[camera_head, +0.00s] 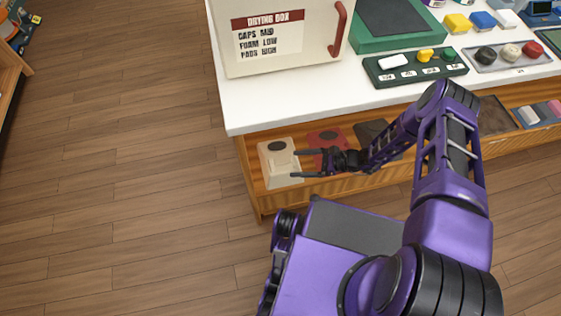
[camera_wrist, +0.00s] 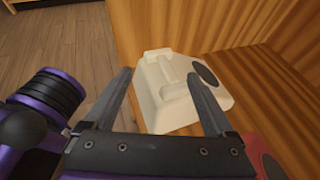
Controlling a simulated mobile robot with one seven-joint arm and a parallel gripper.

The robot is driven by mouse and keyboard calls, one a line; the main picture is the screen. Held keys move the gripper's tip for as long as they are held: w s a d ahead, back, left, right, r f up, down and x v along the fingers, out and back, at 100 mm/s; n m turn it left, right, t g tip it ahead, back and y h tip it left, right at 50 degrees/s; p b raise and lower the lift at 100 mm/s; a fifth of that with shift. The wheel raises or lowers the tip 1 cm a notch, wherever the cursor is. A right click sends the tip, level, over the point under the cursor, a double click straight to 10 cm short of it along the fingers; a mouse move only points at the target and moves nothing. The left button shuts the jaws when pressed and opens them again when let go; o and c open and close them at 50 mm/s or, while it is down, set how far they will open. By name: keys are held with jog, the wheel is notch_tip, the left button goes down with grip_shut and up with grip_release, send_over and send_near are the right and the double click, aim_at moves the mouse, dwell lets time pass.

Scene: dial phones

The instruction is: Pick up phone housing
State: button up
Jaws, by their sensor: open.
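A cream phone housing (camera_head: 279,166) with a dark round patch sits on the wooden shelf under the white counter, at the shelf's left end. It also shows in the wrist view (camera_wrist: 170,100), between and beyond my fingers. My gripper (camera_head: 308,164) is open, its two dark fingers pointing left at the cream housing. In the wrist view my gripper (camera_wrist: 157,72) has its fingers spread on either side of the housing, the right finger overlapping it in the picture. I cannot tell whether either finger touches it. A red housing (camera_head: 328,140) sits to the right on the same shelf.
A dark housing (camera_head: 375,134) stands farther right on the shelf, partly behind my arm. The shelf's side panel (camera_wrist: 160,28) rises close by the cream housing. The counter (camera_head: 300,95) overhangs the shelf and carries a drying box (camera_head: 315,57) and trays.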

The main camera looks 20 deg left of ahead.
aim_at(277, 166)
jog(key=shift+x, duration=3.05)
jog(key=shift+s, duration=0.15)
jog(key=shift+c, duration=0.3)
jog(key=shift+d+f, duration=0.1)
grip_shut()
